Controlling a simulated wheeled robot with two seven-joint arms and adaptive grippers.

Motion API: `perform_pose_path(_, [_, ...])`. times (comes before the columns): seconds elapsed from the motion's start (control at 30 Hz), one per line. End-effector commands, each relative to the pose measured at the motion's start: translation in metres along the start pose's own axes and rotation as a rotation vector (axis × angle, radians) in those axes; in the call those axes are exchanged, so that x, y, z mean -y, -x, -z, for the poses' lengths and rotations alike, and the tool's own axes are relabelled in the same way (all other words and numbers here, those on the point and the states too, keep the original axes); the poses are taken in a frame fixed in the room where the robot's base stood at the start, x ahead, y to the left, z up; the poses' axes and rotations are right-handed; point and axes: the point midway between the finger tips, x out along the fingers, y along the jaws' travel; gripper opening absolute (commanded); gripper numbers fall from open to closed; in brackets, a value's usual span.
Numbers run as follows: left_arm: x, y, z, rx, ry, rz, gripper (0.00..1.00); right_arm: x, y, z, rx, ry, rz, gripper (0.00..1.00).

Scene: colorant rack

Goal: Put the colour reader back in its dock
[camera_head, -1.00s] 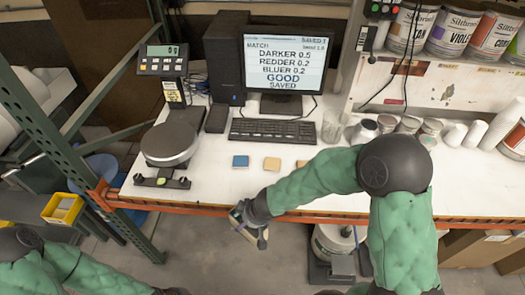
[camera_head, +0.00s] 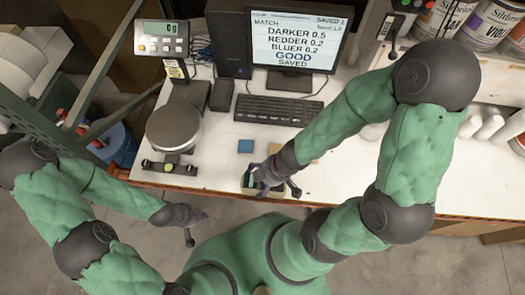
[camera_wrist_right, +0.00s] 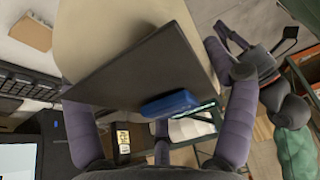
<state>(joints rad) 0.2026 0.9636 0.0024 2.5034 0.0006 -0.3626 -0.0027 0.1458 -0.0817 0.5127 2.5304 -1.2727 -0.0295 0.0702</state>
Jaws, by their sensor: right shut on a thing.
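My right gripper (camera_head: 268,184) is above the front edge of the desk, its fingers on both sides of a held object, likely the colour reader (camera_wrist_right: 145,68). In the right wrist view it shows a flat dark face, a beige body behind it and a blue piece at its lower edge. In the head view it is mostly hidden by the gripper. My left gripper (camera_head: 196,228) is empty and open in front of the desk. A dark block (camera_head: 222,95) lies left of the keyboard; I cannot tell whether it is the dock.
A scale (camera_head: 173,128) stands at the left. The keyboard (camera_head: 278,110) and monitor (camera_head: 296,45) are at the back. Paint cans (camera_head: 480,35) fill the right shelf.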

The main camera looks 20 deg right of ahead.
Motion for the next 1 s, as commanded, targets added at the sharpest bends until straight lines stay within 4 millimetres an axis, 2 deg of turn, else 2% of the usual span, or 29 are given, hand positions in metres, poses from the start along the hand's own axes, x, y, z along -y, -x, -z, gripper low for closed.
perform_pose_path(0.2, [0.001,-0.001,-0.001,0.001,0.000,0.000,0.00,-0.036,-0.022,0.007,-0.001,-0.002,0.000,0.26])
perform_pose_path(0.47, [-0.001,0.004,0.000,0.000,0.000,0.000,0.00,-0.074,-0.043,0.014,0.000,-0.002,0.000,0.26])
perform_pose_path(0.6, [0.002,-0.005,0.000,0.000,0.000,0.000,0.00,-0.092,-0.069,0.011,0.000,-0.002,0.000,0.26])
perform_pose_path(0.8, [0.003,-0.008,0.000,0.000,0.000,0.000,0.00,-0.110,-0.091,0.010,0.000,-0.002,-0.002,0.26])
perform_pose_path(1.0, [0.003,-0.009,0.000,0.000,0.000,0.000,0.00,-0.117,-0.100,0.009,-0.001,-0.002,-0.002,0.26])
